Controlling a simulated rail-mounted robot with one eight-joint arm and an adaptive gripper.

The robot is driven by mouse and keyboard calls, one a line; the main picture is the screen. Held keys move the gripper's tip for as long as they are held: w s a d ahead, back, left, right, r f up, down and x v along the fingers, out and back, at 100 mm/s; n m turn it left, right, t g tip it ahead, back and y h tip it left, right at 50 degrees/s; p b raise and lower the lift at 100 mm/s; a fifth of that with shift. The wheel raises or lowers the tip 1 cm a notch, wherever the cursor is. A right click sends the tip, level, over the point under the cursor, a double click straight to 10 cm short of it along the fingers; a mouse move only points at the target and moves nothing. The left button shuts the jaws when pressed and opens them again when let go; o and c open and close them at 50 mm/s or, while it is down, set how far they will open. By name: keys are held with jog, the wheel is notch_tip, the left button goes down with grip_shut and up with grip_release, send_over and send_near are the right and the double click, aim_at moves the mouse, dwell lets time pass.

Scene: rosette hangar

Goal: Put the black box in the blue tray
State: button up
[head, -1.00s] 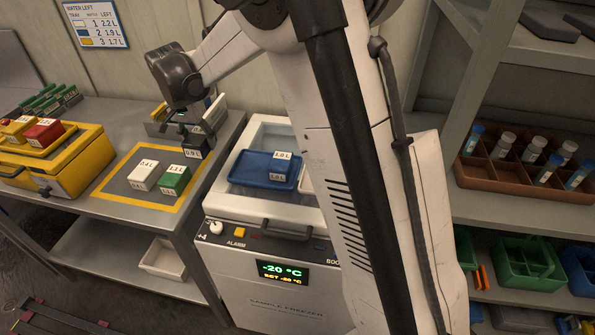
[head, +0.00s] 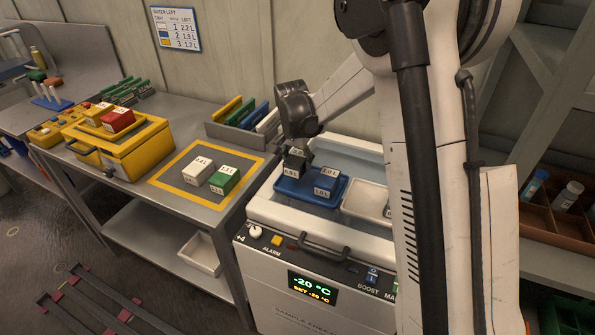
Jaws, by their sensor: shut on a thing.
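The black box (head: 292,168), with a white volume label on its front, is held in my gripper (head: 297,150). My gripper points down and is shut on the box; its fingers are small and partly hidden by the wrist. The box is over the left part of the blue tray (head: 320,203), which lies in the open top of the white freezer. I cannot tell whether the box touches the tray floor. A blue box (head: 326,182) with white labels sits in the tray, to the right of the black box.
A white tray (head: 366,201) lies right of the blue tray in the freezer. On the bench at left, a white box (head: 198,172) and a green box (head: 224,181) stand inside a yellow-bordered area (head: 175,185). A grey rack (head: 238,136) stands behind them.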

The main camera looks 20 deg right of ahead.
jog(key=shift+f, duration=1.95)
jog(key=shift+f, duration=0.1)
jog(key=o, duration=1)
